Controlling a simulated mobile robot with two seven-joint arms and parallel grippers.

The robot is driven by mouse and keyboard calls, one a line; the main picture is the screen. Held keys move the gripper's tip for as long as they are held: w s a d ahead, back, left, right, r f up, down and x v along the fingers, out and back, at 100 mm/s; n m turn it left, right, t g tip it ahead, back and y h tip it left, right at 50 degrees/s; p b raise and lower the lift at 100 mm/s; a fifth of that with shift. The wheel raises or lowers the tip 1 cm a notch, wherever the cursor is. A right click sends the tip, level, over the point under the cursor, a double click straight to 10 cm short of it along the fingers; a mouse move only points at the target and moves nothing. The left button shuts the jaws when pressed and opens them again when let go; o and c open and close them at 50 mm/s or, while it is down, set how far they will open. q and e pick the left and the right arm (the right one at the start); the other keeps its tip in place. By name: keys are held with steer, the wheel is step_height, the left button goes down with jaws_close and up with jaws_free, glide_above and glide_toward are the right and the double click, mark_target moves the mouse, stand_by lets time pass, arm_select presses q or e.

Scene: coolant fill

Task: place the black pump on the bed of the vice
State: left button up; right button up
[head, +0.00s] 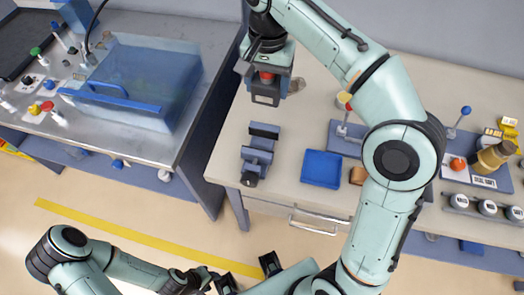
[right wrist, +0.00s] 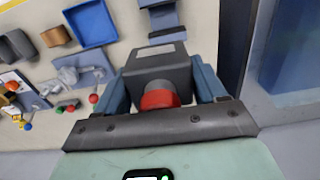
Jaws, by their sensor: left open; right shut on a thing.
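The black pump (head: 265,98), a dark boxy body with a red cap, is between the fingers of my right gripper (head: 266,72) in the head view. The right gripper is shut on it. In the right wrist view the pump (right wrist: 150,66) sits between two blue fingers, its red cap facing the camera. The vice (head: 258,150), blue and dark grey, stands near the bench's front left edge, apart from the pump. Part of it shows in the right wrist view (right wrist: 165,18). I cannot tell the pump's height above the bench. My left gripper (head: 248,271) is open and empty, low over the floor.
A blue tray (head: 321,169) and a brown block (head: 358,175) lie right of the vice. A blue fixture plate with levers and a brass-coloured bottle (head: 492,158) stand further right. A metal bench with a clear blue-edged box (head: 135,82) is at left, across a narrow gap.

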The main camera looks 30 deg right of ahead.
steer(key=shift+s+a+r, duration=0.1)
steer(key=shift+s+a, duration=0.15)
steer(key=shift+a, duration=0.5)
steer(key=shift+a+b, duration=0.2)
steer(key=shift+b, duration=0.25)
steer(key=b, duration=0.5)
glide_above(261, 147)
step_height(261, 147, down, 15)
steer(key=shift+r, duration=0.2)
arm_select(q)
step_height(261, 147, down, 7)
steer(key=s, duration=0.1)
steer(key=shift+s+f+b, duration=0.15)
steer(key=shift+s+b, duration=0.05)
steer(key=shift+b, duration=0.2)
arm_select(e)
steer(key=shift+w+f, duration=0.1)
steer(key=shift+f, duration=2.3)
steer(key=shift+f, duration=0.2)
steer(key=o, duration=1.2)
steer(key=shift+r, duration=0.1)
